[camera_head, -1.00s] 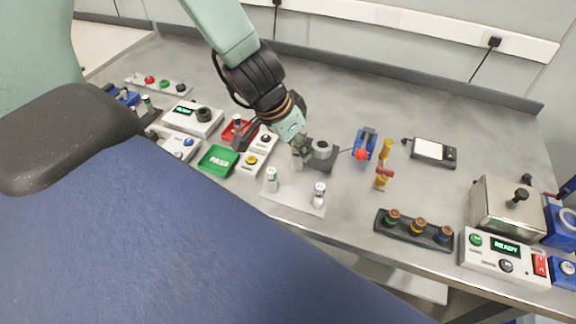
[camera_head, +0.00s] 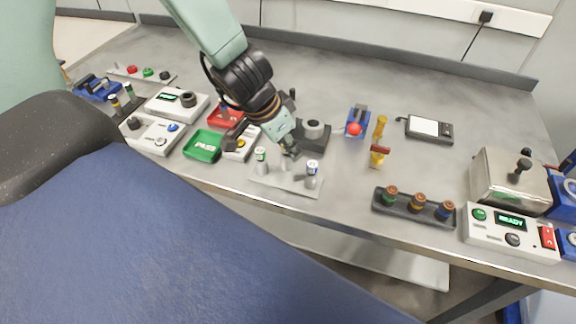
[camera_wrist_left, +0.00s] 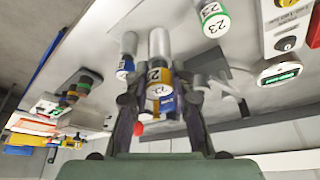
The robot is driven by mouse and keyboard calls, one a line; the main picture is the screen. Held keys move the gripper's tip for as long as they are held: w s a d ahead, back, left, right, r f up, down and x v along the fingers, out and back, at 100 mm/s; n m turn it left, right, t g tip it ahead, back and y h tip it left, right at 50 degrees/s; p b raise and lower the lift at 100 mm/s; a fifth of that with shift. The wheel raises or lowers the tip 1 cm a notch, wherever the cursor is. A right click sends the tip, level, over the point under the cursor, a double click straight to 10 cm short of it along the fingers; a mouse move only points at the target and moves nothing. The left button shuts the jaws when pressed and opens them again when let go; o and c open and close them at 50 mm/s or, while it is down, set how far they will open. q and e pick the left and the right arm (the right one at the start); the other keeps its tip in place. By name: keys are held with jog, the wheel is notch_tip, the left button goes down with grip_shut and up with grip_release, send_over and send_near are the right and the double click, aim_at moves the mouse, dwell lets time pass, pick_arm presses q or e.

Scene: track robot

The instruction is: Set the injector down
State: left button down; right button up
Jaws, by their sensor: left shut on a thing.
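My left gripper (camera_head: 289,149) is shut on the injector (camera_wrist_left: 159,75), a light grey cylinder with a yellow and blue banded end and a printed number. In the wrist view the fingers of the left gripper (camera_wrist_left: 163,103) stand on both sides of it. In the head view the injector (camera_head: 286,164) is mostly hidden by the gripper, above the middle of a pale plate (camera_head: 268,182). I cannot tell whether it touches the plate. Two similar injectors stand upright there, a green-marked one (camera_head: 261,160) at left and a dark-marked one (camera_head: 312,173) at right. My right gripper is out of view.
A dark fixture with a grey ring (camera_head: 315,131) stands just behind the gripper. A green PASS tray (camera_head: 203,146) and a red tray (camera_head: 226,116) are at left. A black rack (camera_head: 413,208) is at right. The bench's front edge is close to the plate.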

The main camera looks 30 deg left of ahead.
aim_at(283, 154)
pick_arm(q)
jog(key=shift+a+f+b, duration=0.15)
jog(key=shift+f+b, duration=0.15)
jog(key=shift+f, duration=0.1)
notch_tip(283, 154, down, 3)
jog(key=b, duration=0.2)
jog(key=shift+r+b, duration=0.2)
jog(key=shift+b, duration=0.1)
jog(key=shift+f+b, duration=0.3)
jog(key=shift+b, duration=0.05)
jog(key=shift+s, duration=0.1)
jog(key=c, duration=1.1)
grip_release()
jog(key=shift+f, duration=0.1)
jog(key=shift+c, duration=0.2)
